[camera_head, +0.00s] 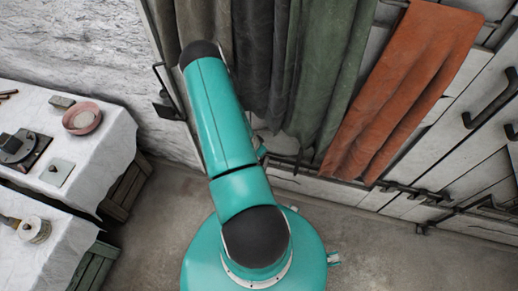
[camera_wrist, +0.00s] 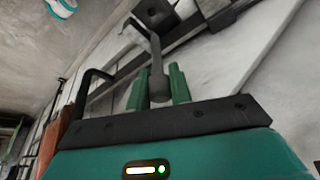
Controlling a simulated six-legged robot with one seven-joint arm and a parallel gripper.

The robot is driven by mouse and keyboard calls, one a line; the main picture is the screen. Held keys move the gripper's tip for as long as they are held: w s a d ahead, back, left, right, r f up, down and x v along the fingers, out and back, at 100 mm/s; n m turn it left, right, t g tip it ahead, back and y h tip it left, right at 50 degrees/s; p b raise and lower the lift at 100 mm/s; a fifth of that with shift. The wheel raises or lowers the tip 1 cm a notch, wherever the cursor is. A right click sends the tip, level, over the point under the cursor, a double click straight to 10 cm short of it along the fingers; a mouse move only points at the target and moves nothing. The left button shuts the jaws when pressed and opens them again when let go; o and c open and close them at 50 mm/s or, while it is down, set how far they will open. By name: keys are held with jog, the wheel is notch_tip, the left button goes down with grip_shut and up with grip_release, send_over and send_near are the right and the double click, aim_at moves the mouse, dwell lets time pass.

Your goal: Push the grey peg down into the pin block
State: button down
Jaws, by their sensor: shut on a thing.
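In the wrist view, the two green fingers of my gripper (camera_wrist: 159,90) stand close together. They are shut on a dark grey rounded piece, which looks like the grey peg (camera_wrist: 158,84). A thin bent grey bar runs up from just behind it, and I cannot tell whether the two are joined. Beyond the bar is a dark block (camera_wrist: 155,12) with a round mark in its face. It may be the pin block, but this is not certain. The fingers are hidden in the head view.
Behind my arm hang dark curtains (camera_head: 283,70) and an orange cloth (camera_head: 405,85). Black handles (camera_head: 491,98) stick out from pale panels at right. Cloth-covered tables (camera_head: 105,120) at left carry a pink bowl (camera_head: 82,118) and a dark plate (camera_head: 22,150). Floor at lower right is clear.

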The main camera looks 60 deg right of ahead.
jog(key=shift+w+a, duration=0.1)
jog(key=shift+f, duration=2.4)
jog(key=shift+f, duration=1.05)
jog(key=shift+r, duration=0.8)
jog(key=shift+f, duration=1)
dwell(1.1)
